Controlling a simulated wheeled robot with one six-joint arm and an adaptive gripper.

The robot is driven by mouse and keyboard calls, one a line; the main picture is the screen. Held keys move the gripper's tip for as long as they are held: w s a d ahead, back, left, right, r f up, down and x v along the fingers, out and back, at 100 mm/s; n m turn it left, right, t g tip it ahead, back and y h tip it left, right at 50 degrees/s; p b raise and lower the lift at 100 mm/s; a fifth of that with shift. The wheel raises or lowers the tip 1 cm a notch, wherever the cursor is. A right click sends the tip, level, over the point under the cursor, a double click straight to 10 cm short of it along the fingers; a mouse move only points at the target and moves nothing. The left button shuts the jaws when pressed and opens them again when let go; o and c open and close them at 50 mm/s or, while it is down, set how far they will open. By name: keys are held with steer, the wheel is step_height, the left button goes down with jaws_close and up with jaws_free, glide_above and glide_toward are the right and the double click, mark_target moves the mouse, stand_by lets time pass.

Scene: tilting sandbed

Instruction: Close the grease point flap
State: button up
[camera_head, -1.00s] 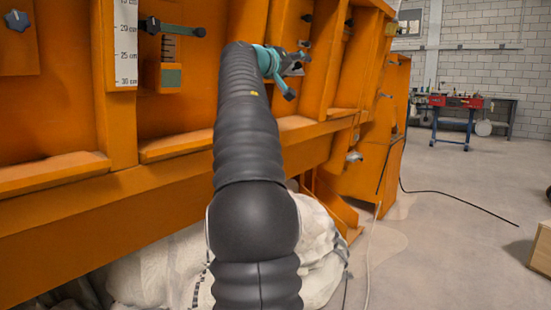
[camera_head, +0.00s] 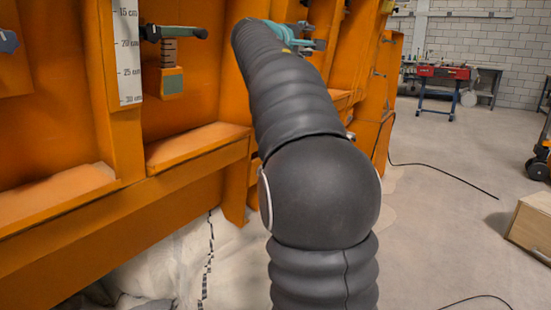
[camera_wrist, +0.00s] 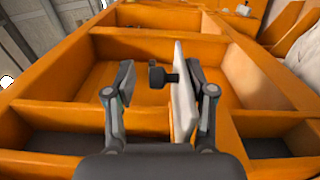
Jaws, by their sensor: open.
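My gripper (camera_wrist: 163,92) is open in the wrist view, its two dark fingers spread apart. A thin white upright plate (camera_wrist: 184,100) shows between them, close to the right finger, with a black knob-like part (camera_wrist: 160,76) at its left. Whether the fingers touch the plate is unclear. I cannot tell for sure which part is the grease point flap. In the head view my gripper (camera_head: 308,40) shows as teal and dark parts at the top, mostly hidden behind my black-sleeved arm.
The orange frame (camera_head: 140,195) with ribs and ledges fills the left. A white centimetre scale (camera_head: 126,55) and a black clamp lever (camera_head: 172,32) sit on it. White sacks (camera_head: 235,260) lie below. The floor at right is open, with a wooden box (camera_head: 530,225) and black cable.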

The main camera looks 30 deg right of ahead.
steer(key=shift+w+a+r+n+p, duration=0.1)
steer(key=shift+a+r+n+p, duration=0.05)
steer(key=shift+r+n+p, duration=0.65)
steer(key=f+b+v, duration=0.1)
steer(key=b+v, duration=0.2)
steer(key=v, duration=1.1)
steer(key=s+a+f+y, duration=0.3)
steer(key=f, duration=0.5)
steer(key=s+a+f+m+y, duration=0.1)
steer(key=s+a+f+y, duration=0.2)
steer(key=f, duration=0.6)
steer(key=s+a+f+y+b, duration=0.1)
steer(key=s+a+f+y, duration=0.2)
steer(key=f, duration=0.6)
steer(key=shift+s+a+f+m+y, duration=0.2)
steer(key=shift+s+a+m+y, duration=0.15)
steer(key=shift+s+a, duration=0.65)
steer(key=shift+s+d, duration=0.15)
steer(key=shift+d, duration=0.05)
